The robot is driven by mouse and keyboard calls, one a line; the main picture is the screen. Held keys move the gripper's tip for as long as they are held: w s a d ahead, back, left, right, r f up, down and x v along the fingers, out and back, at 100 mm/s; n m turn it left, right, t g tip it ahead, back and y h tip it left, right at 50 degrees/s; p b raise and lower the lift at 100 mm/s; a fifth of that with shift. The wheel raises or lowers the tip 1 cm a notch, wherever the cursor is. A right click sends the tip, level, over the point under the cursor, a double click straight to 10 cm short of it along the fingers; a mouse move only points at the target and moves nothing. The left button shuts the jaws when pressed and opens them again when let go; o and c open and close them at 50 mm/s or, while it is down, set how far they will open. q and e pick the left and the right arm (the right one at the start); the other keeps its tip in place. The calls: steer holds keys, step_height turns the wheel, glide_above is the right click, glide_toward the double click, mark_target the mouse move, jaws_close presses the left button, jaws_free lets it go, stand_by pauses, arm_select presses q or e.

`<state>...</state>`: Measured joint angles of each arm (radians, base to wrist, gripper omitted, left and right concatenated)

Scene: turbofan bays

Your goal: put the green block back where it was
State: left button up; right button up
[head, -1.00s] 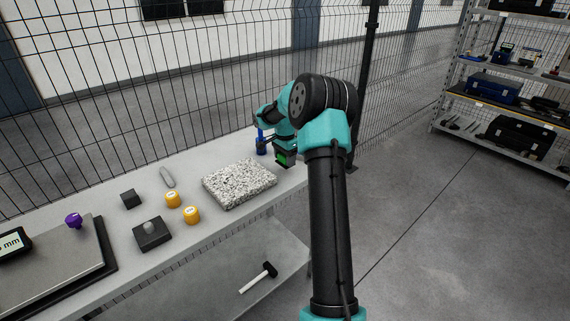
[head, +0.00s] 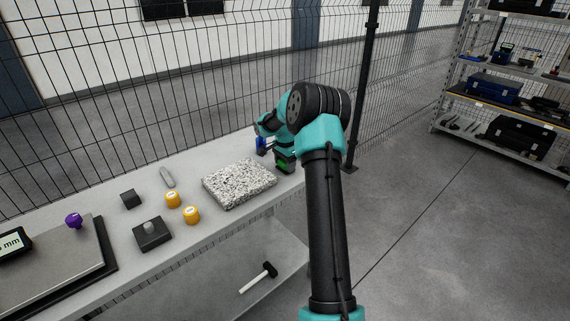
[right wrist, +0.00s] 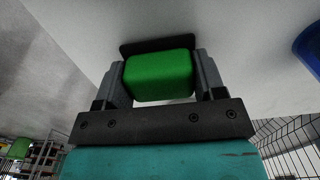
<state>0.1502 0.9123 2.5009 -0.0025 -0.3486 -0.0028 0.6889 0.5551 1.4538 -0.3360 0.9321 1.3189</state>
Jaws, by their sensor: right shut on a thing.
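The green block (right wrist: 160,76) is held between the two fingers of my right gripper (right wrist: 161,78) in the right wrist view. In the head view my right gripper (head: 285,163) is at the right end of the workbench (head: 225,213), beyond the speckled stone plate, with a bit of green showing at its tip. A dark flat piece lies just behind the block in the wrist view. Whether the block touches the bench cannot be told. My left gripper is not in view.
A blue item (head: 261,143) stands close to the right gripper, partly hidden by my arm. The stone plate (head: 238,183), two yellow items (head: 191,215), a dark block (head: 131,199) and a dark knobbed piece (head: 153,234) sit leftward. A wire fence runs behind.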

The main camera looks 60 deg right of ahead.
steer(key=shift+f, duration=0.1)
steer(key=o, duration=0.9)
step_height(320, 180, up, 12)
stand_by(0.4)
stand_by(0.3)
